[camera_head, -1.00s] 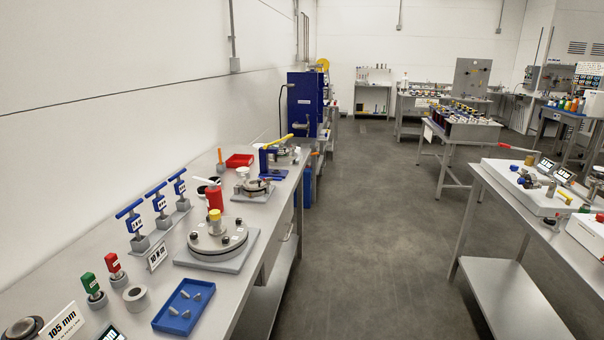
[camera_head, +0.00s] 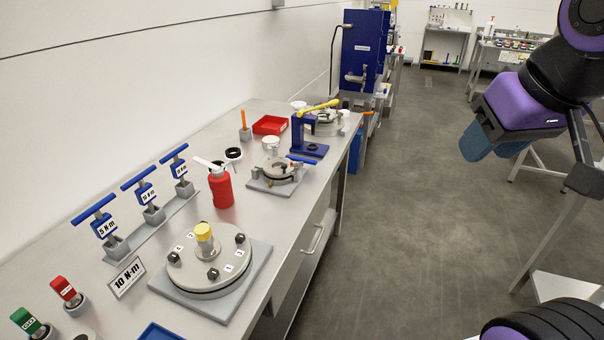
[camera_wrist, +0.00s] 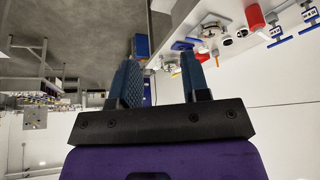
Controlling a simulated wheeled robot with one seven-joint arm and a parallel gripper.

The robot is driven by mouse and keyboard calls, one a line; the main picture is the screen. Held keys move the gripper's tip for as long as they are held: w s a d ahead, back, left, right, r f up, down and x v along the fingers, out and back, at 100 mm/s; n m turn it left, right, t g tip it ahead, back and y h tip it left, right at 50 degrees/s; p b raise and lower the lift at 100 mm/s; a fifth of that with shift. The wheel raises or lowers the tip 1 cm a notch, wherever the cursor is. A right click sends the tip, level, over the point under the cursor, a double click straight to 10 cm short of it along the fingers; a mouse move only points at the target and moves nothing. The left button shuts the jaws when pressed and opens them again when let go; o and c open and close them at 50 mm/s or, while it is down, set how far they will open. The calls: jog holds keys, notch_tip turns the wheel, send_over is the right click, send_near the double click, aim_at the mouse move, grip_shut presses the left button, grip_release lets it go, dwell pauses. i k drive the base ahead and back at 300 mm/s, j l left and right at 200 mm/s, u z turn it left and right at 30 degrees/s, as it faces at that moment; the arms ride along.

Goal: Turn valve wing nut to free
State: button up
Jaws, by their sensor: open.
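My gripper (camera_head: 484,141) hangs at the upper right of the head view, over the aisle floor and well apart from the bench. In the wrist view my gripper (camera_wrist: 160,72) is open, with nothing between its two blue fingers. A bolted round flange (camera_head: 210,258) with a yellow cap (camera_head: 203,231) is nearer. I cannot make out a wing nut on either, and which one is the valve is unclear.
The bench (camera_head: 125,235) also bears a red bottle (camera_head: 221,188), blue T-handle tools (camera_head: 140,188), a red tray (camera_head: 271,125) and a blue stand with a yellow lever (camera_head: 310,135). A blue cabinet (camera_head: 365,55) stands behind. The aisle floor (camera_head: 410,200) is clear.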

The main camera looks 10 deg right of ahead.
aim_at(296, 165)
jog(key=i+l+u, duration=0.5)
jog(key=l, duration=0.25)
jog(key=i+l+u, duration=0.25)
jog(key=l, duration=0.2)
